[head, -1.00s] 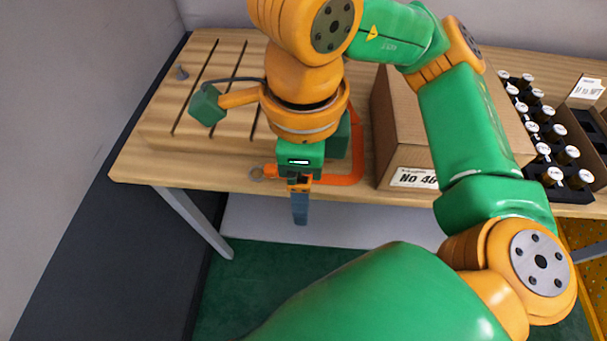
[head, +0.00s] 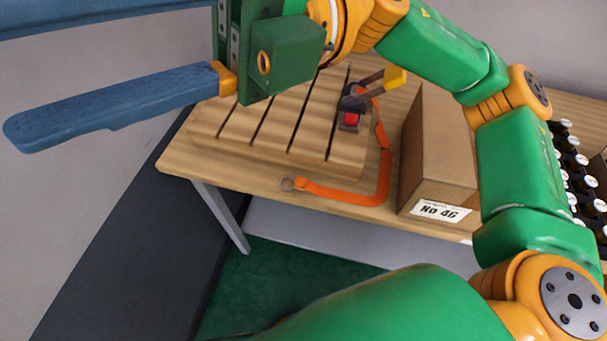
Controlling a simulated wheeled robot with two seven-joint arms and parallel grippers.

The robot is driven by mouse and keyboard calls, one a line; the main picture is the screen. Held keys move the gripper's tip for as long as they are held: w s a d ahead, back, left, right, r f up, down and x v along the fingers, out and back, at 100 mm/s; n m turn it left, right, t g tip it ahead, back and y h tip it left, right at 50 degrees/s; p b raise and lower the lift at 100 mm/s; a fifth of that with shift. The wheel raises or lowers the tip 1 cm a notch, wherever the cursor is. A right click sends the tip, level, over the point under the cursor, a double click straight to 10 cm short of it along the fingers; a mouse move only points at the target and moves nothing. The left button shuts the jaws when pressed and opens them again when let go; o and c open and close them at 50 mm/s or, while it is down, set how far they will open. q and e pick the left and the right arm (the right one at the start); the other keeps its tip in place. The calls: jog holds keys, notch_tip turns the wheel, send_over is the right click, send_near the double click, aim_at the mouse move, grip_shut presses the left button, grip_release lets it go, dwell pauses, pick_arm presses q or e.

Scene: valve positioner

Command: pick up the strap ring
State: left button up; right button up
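The strap ring (head: 288,184) is a small grey metal ring at the left end of an orange strap (head: 335,193). It lies near the front edge of the wooden table, in front of the slatted wooden board. The strap runs right, then bends back towards a ratchet buckle (head: 350,112) with a yellow-tipped handle. My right gripper (head: 15,80) is raised at the upper left, well away from the ring, with its blue fingers pointing left. The fingers are wide apart with nothing between them; the upper one is partly cut off by the frame. My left gripper is not in view.
The slatted board (head: 275,140) fills the table's left part. A cardboard box (head: 435,160) labelled "No 46" stands right of the strap. Several dark bottles (head: 575,170) stand farther right. The table front around the ring is clear; the table edge (head: 230,188) is close.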

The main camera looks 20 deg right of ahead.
jog(key=w+d+r+m+t+y, duration=0.1)
jog(key=w+r+m+t+y, duration=0.25)
jog(key=w+m+t, duration=0.8)
jog(key=w+d+f+m+t+h+p, duration=0.1)
jog(key=w+d+f+m+t+h, duration=0.3)
jog(key=w+f+m+h, duration=0.35)
jog(key=w+d+f+m+t+h+p, duration=0.2)
jog(key=w+d+f+m+t+h, duration=0.25)
jog(key=w+f+m, duration=0.4)
jog(key=m+g+h, duration=0.3)
jog(key=g+h, duration=0.3)
jog(key=g, duration=0.4)
send_near(300, 180)
jog(key=a+f, duration=0.1)
jog(key=f, duration=0.1)
jog(key=shift+h, duration=0.25)
jog(key=x, duration=0.2)
jog(key=p+x, duration=0.1)
jog(key=x, duration=0.4)
jog(key=shift+w+p, duration=0.3)
jog(key=shift+p, duration=0.05)
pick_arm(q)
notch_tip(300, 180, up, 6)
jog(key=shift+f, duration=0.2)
pick_arm(e)
grip_shut()
